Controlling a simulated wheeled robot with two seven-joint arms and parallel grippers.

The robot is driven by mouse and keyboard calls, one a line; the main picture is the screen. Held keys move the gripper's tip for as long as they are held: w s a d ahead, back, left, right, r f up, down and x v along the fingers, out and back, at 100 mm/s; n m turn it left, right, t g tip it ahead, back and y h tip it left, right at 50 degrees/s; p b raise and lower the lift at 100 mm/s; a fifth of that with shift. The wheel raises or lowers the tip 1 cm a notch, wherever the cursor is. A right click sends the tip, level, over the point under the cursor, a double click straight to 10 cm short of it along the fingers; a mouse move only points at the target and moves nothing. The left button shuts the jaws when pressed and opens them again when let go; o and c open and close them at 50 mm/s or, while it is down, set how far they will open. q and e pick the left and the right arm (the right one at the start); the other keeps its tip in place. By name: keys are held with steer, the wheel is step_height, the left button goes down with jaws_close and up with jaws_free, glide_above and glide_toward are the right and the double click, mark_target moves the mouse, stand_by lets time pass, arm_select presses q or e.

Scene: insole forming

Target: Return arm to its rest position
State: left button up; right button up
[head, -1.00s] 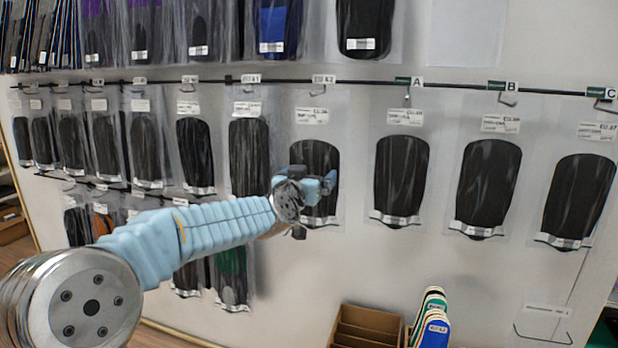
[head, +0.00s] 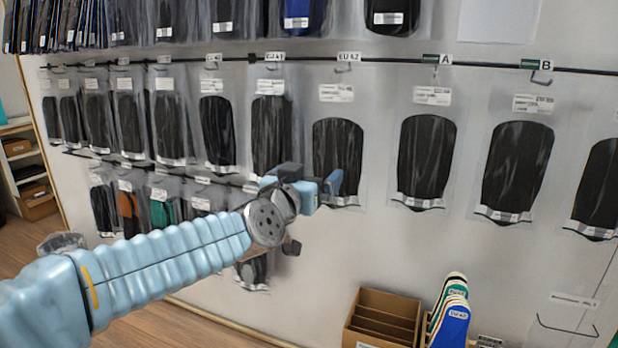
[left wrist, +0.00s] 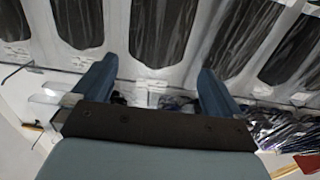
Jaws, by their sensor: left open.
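My left arm comes in from the lower left in the head view, and its gripper (head: 328,186) is in front of the wall rack, overlapping the lower edge of the EU 42 bag (head: 338,150). I cannot tell whether it touches the bag. In the left wrist view the two blue fingers (left wrist: 155,90) are wide apart, with nothing held between them. Bagged black insoles hang beyond the fingers there. My right gripper is in neither view.
Bagged insoles hang in rows on the white wall, including bags under signs A (head: 428,160) and B (head: 515,170). A cardboard box (head: 385,318) and a rack of coloured insoles (head: 450,318) stand below. An empty hook (head: 568,328) is at lower right. Shelves (head: 25,170) stand far left.

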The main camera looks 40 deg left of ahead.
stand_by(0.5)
arm_select(q)
steer(key=w+d+f+g+h, duration=0.2)
steer(key=d+f+g, duration=0.15)
steer(key=f, duration=0.85)
steer(key=w+d+f+g+h, duration=0.15)
steer(key=d+f, duration=0.25)
steer(key=f, duration=0.8)
steer(key=w+d+f+g+h, duration=0.2)
steer(key=d+f+g, duration=0.15)
steer(key=f, duration=0.85)
steer(key=s+d+f+g+h, duration=0.1)
steer(key=s+d+f+g, duration=0.1)
steer(key=s+d+f, duration=0.2)
steer(key=s+d+f+g, duration=0.3)
steer(key=s+d+f, duration=0.2)
steer(key=s+f, duration=0.6)
steer(key=s+d+f+m+g+h, duration=0.1)
steer(key=s+d+f+g, duration=0.2)
steer(key=f, duration=0.8)
steer(key=s+d, duration=0.2)
steer(key=s, duration=0.2)
steer(key=shift+s+d+f+h, duration=0.15)
steer(key=shift+s+h, duration=0.2)
steer(key=shift+s, duration=0.05)
